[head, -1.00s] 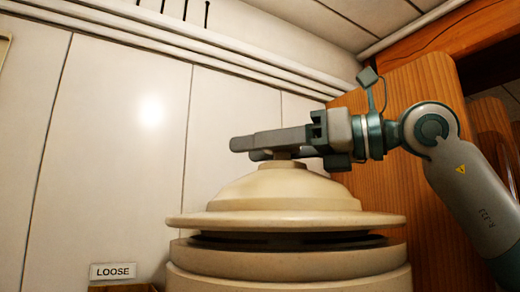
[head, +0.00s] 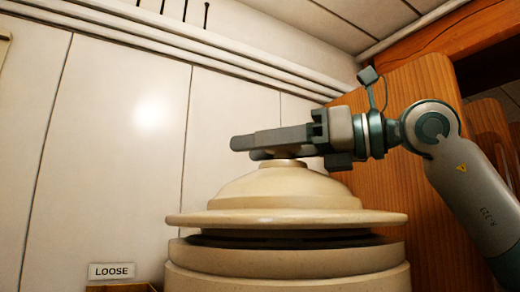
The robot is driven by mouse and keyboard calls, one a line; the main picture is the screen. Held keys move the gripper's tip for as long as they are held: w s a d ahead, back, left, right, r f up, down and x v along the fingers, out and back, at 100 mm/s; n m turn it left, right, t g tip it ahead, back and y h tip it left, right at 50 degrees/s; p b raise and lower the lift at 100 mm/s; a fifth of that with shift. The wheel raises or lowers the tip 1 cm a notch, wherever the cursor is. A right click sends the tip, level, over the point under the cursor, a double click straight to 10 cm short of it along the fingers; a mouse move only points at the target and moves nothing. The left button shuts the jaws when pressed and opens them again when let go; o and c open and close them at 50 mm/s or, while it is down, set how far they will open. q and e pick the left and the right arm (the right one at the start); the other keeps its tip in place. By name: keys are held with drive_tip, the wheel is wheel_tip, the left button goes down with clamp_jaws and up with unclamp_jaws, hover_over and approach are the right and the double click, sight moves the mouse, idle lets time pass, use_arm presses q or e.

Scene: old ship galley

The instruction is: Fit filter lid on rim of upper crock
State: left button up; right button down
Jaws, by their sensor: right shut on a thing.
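The filter lid (head: 286,197) is a cream dome with a wide flange and a knob on top. My right gripper (head: 262,146) comes in from the right and is shut on the lid's knob, which its fingers largely cover. The lid hangs over the upper crock (head: 285,262), with a dark gap showing between the flange and the crock's rim. The flange looks roughly level and reaches past the rim on both sides. My left gripper is not in view.
A small sign reading LOOSE (head: 111,271) stands at the lower left, above a brown wooden edge. A pale panelled wall (head: 110,150) is behind. A wooden panel (head: 395,180) stands behind my right arm. The space left of the crock looks free.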

drive_tip(key=shift+a+f+b, duration=0.1)
drive_tip(key=shift+f+b, duration=0.75)
drive_tip(key=shift+b, duration=0.05)
idle(1.0)
drive_tip(key=c, duration=0.9)
unclamp_jaws()
drive_tip(key=shift+s, duration=0.15)
drive_tip(key=shift+f, duration=0.15)
drive_tip(key=shift+s+d+b, duration=0.15)
drive_tip(key=shift+d+b, duration=0.3)
drive_tip(key=shift+d, duration=0.25)
drive_tip(key=b+v, duration=0.5)
drive_tip(key=v, duration=1)
drive_tip(key=shift+s+d, duration=0.3)
drive_tip(key=shift+d, duration=0.25)
